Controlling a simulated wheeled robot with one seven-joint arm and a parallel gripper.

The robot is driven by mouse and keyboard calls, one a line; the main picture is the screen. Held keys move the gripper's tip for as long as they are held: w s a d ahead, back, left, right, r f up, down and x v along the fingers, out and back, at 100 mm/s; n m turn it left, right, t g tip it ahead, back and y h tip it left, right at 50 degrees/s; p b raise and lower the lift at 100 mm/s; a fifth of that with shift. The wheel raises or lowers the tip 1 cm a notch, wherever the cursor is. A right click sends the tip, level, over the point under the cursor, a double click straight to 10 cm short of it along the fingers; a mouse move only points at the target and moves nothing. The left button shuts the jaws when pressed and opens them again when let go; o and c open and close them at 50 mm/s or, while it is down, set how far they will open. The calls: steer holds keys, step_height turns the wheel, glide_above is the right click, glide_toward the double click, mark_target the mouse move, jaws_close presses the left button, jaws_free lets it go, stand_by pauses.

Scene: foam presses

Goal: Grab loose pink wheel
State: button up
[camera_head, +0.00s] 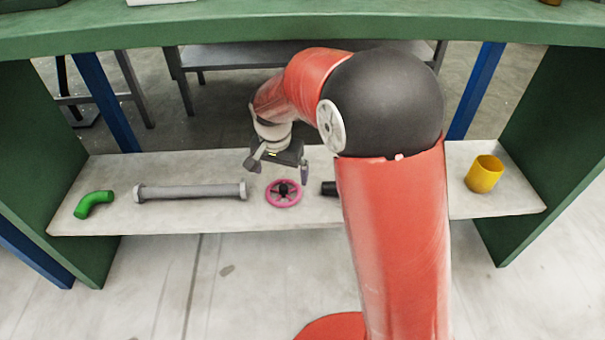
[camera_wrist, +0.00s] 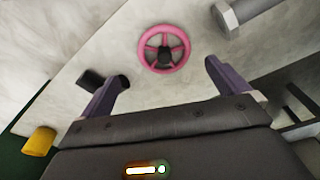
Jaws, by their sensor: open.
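The pink wheel (camera_head: 284,193) lies flat on the light shelf, with spokes and a dark hub. It also shows in the wrist view (camera_wrist: 164,38), beyond the fingers and near the top. My gripper (camera_head: 279,172) is open and empty, above the shelf and just behind the wheel in the head view. In the wrist view its two fingers (camera_wrist: 165,78) stand wide apart, with the wheel ahead of the gap between them. The wheel is apart from the fingers, and nothing covers it.
On the shelf (camera_head: 225,218) lie a grey flanged pipe (camera_head: 190,192) and a green elbow (camera_head: 93,204) to the left. A black piece (camera_head: 328,188), partly hidden by my arm, and a yellow cup (camera_head: 484,174) are to the right. A green upper shelf (camera_head: 240,30) overhangs.

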mark_target(283, 187)
steer(key=shift+w+f, duration=0.5)
steer(key=shift+f, duration=0.05)
steer(key=shift+w+f, duration=0.15)
steer(key=shift+f, duration=0.2)
steer(key=shift+f+b, duration=0.3)
steer(key=shift+f, duration=0.55)
steer(key=f, duration=0.2)
steer(key=w+f+b, duration=0.1)
steer(key=f, duration=0.2)
steer(key=shift+d+f, duration=0.1)
steer(key=shift+d, duration=0.05)
steer(key=c, duration=0.8)
steer(key=shift+c, duration=0.2)
